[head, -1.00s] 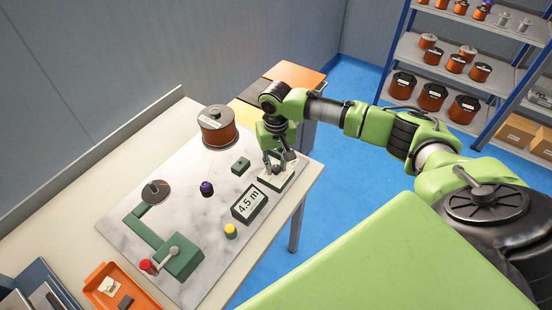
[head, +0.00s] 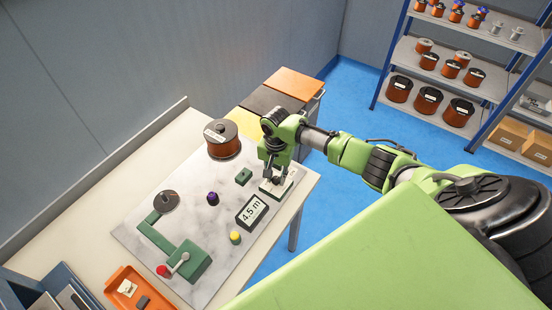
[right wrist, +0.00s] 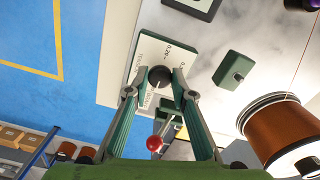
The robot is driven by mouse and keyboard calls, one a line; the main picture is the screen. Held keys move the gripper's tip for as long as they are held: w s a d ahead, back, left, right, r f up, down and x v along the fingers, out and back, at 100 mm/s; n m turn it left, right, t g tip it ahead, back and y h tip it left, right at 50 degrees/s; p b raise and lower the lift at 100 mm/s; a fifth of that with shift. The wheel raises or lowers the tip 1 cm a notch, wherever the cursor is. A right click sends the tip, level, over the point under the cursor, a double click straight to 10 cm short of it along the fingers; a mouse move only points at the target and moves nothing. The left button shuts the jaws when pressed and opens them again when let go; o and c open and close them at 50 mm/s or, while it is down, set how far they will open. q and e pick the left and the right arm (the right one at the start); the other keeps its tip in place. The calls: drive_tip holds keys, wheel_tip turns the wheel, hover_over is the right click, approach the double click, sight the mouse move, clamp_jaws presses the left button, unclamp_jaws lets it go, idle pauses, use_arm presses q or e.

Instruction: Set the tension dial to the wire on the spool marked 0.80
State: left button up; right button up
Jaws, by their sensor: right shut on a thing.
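In the head view the dial plate (head: 288,187) sits near the bench's right edge, partly hidden by my right gripper (head: 272,180). In the right wrist view the fingers of my right gripper (right wrist: 159,88) are shut on the knob from both sides. A large copper-wire spool (head: 223,142) with a white label stands on the bench behind the dial. It also shows in the right wrist view (right wrist: 290,135); its label is unreadable. My left gripper is out of view.
The bench board holds a display reading 4.5 m (head: 251,212), a small green block (head: 243,176), a purple knob (head: 212,198), a yellow button (head: 235,237) and a green crank arm (head: 185,262). An orange tray (head: 128,288) lies front left. Shelves with spools (head: 430,98) stand at the back right.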

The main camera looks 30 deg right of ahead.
sight(276, 180)
drive_tip(key=shift+w+d+r, duration=0.1)
idle(0.3)
drive_tip(key=o, duration=1.1)
drive_tip(key=shift+o, duration=0.2)
wheel_tip(276, 180, up, 12)
